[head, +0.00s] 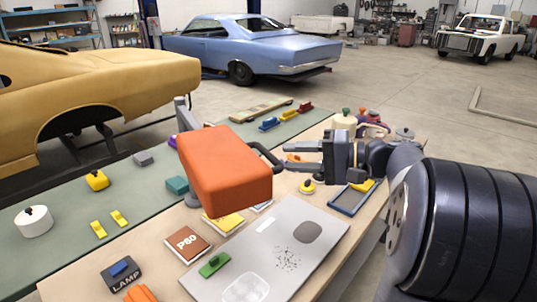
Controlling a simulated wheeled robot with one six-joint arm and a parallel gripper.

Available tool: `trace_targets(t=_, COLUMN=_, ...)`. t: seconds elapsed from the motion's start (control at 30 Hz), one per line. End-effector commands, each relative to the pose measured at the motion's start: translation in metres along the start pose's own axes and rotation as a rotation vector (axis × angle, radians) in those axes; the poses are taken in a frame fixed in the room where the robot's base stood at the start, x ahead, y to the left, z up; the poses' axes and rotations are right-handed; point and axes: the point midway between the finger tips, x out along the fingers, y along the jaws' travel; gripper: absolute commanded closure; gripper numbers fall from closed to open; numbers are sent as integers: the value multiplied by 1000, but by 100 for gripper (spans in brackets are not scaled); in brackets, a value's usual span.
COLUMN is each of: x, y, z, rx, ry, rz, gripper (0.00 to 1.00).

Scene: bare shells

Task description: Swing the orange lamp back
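The orange lamp (226,172) is a large box-shaped head in the middle of the head view. It hangs over the bench and hides part of it. A dark looped handle (262,152) sticks out from its right side. A grey post (182,116) stands behind its upper left; the joint between them is hidden. My gripper (287,155) reaches in from the right, with its fingers pointing left at the handle. The two fingers are apart, with a gap between them. The handle's outer end is close to the fingertips; I cannot tell whether they touch.
A black block marked LAMP with a blue top (122,270) sits at the front left. A grey panel (300,254), a P50 box (187,243) and a blue tray (350,199) lie on the bench. Jars and knobs crowd behind my gripper.

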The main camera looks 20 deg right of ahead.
Motion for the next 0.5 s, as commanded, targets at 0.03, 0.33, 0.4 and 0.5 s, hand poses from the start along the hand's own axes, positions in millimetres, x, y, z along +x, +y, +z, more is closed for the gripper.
trace_targets(t=0.03, x=11, y=-2, z=1, rx=2, ry=-6, rz=0, gripper=64)
trace_targets(t=0.33, x=55, y=-1, z=0, rx=2, ry=-3, rz=0, gripper=64)
trace_targets(t=0.4, x=61, y=-1, z=0, rx=3, ry=-3, rz=-1, gripper=64)
trace_targets(t=0.5, x=65, y=0, z=0, rx=2, ry=-1, rz=0, gripper=64)
